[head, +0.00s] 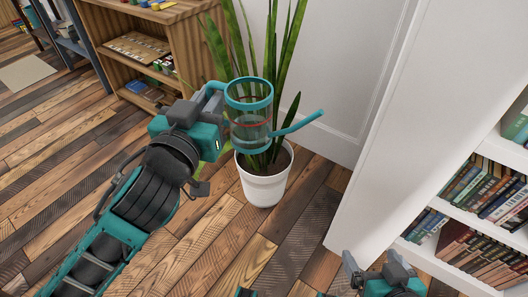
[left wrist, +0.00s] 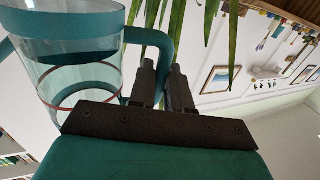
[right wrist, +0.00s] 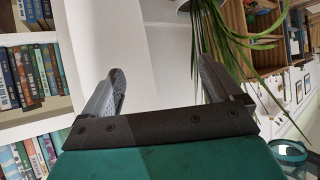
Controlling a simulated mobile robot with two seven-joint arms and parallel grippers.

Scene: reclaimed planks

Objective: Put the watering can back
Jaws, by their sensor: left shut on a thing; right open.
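The watering can (head: 250,118) is clear with teal rims, a teal handle and a teal spout that points right. It hangs in the air in front of the potted plant and overlaps it in the head view. My left gripper (head: 205,100) is shut on its handle. In the left wrist view the can (left wrist: 75,60) is at the left and the handle runs to the fingers (left wrist: 163,85). A small amount of water appears to be inside. My right gripper (head: 378,270) is open and empty at the bottom right, low in front of the white bookcase.
A snake plant (head: 285,60) in a white pot (head: 264,185) stands on the plank floor by the white wall. A wooden shelf (head: 185,40) with games stands at the back left. A white bookcase (head: 385,150) with books fills the right. The floor at centre front is clear.

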